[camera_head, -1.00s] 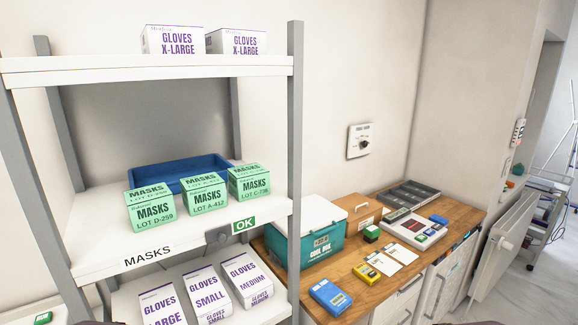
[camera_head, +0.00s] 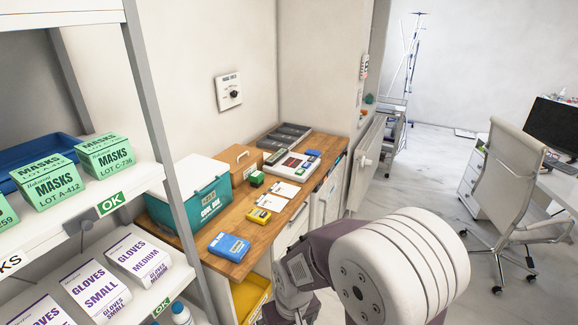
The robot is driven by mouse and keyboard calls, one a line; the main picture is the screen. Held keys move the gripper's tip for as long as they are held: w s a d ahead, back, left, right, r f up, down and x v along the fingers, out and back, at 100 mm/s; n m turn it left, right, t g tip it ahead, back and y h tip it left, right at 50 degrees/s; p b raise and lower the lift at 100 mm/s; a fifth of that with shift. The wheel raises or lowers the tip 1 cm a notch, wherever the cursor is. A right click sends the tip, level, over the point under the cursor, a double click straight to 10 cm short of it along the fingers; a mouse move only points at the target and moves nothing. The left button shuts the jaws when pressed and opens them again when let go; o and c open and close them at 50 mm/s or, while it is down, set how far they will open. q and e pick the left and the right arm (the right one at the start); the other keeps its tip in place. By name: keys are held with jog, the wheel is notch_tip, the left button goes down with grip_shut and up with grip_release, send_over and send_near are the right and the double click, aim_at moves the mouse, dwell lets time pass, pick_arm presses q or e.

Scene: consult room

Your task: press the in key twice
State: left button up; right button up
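No key marked "in" can be read at this size. A white device (camera_head: 283,168) with a dark red display lies on the wooden counter (camera_head: 215,219), with small blue and green pieces at its right end. A blue handheld device (camera_head: 229,247) lies near the counter's front, and a smaller yellow one (camera_head: 258,215) lies behind it. A white wall panel (camera_head: 223,83) with a dark dial hangs above the counter. A purple and white arm of mine fills the lower right, in front of the counter's end. Neither gripper shows.
A shelf unit (camera_head: 158,110) with green mask boxes (camera_head: 106,157) and glove boxes (camera_head: 138,257) stands at left. A teal cool box (camera_head: 206,206) stands on the counter. An open yellow drawer (camera_head: 251,296) juts out below.

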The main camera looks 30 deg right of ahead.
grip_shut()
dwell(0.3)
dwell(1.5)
